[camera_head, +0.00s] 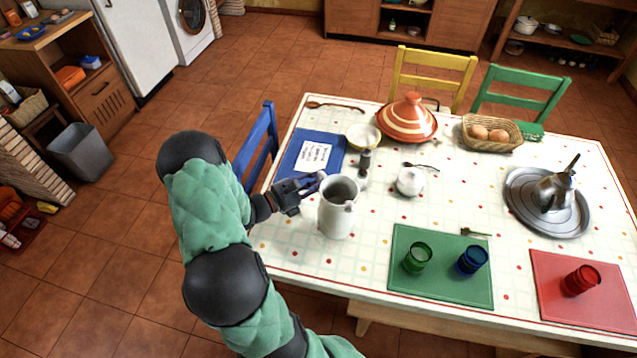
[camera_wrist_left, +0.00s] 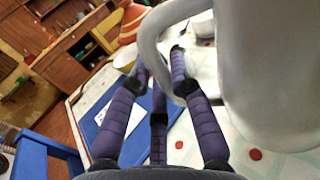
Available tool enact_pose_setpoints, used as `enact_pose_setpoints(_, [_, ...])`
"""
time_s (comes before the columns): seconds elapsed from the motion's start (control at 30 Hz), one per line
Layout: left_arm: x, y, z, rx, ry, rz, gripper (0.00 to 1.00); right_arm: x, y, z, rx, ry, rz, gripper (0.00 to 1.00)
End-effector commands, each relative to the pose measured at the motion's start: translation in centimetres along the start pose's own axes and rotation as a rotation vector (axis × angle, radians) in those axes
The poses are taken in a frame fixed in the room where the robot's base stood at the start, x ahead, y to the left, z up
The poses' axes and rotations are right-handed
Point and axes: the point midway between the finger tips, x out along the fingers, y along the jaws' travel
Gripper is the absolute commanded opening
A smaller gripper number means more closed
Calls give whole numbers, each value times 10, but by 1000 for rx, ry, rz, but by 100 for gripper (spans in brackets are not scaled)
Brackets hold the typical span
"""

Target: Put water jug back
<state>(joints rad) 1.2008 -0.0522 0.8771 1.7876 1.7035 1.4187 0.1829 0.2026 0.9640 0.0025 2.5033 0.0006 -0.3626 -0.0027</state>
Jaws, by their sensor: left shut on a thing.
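The water jug (camera_head: 337,212) is a white pitcher, upright at the left part of the table in the head view. In the left wrist view the jug (camera_wrist_left: 270,70) fills the right side, and its curved handle lies between my fingers. My left gripper (camera_head: 318,181) reaches it from the left, and it also shows in the left wrist view (camera_wrist_left: 160,72). It is shut on the jug's handle. I cannot tell whether the jug's base touches the tablecloth. My right gripper is not in view.
The table (camera_head: 330,258) carries a blue placemat (camera_head: 290,150) behind the jug, a dark shaker (camera_head: 365,160) and a white sugar pot (camera_head: 410,182) close by. A green placemat (camera_head: 440,289) with two cups lies to the right. A blue chair (camera_head: 257,150) stands at the left edge.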

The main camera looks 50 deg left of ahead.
Motion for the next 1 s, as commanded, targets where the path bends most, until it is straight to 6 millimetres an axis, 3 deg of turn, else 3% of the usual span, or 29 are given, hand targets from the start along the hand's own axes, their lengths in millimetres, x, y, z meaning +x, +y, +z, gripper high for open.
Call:
enact_pose_setpoints(0.17, [2, 4, -3, 0, -5, 0, 0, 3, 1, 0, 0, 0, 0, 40])
enact_pose_setpoints(0.5, [5, 9, -39, 0, -5, 0, 0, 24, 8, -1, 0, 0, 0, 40])
enact_pose_setpoints(0.87, [5, 9, -40, 0, -5, 0, 0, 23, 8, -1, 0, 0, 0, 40])
enact_pose_setpoints(0.9, [5, 8, -42, 0, 0, 0, 26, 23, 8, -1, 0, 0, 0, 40])
enact_pose_setpoints(0.97, [5, 8, -41, 0, 0, 0, 43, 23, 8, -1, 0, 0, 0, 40])
enact_pose_setpoints(1.0, [5, 8, -41, 0, -1, 0, 44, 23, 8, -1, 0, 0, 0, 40])
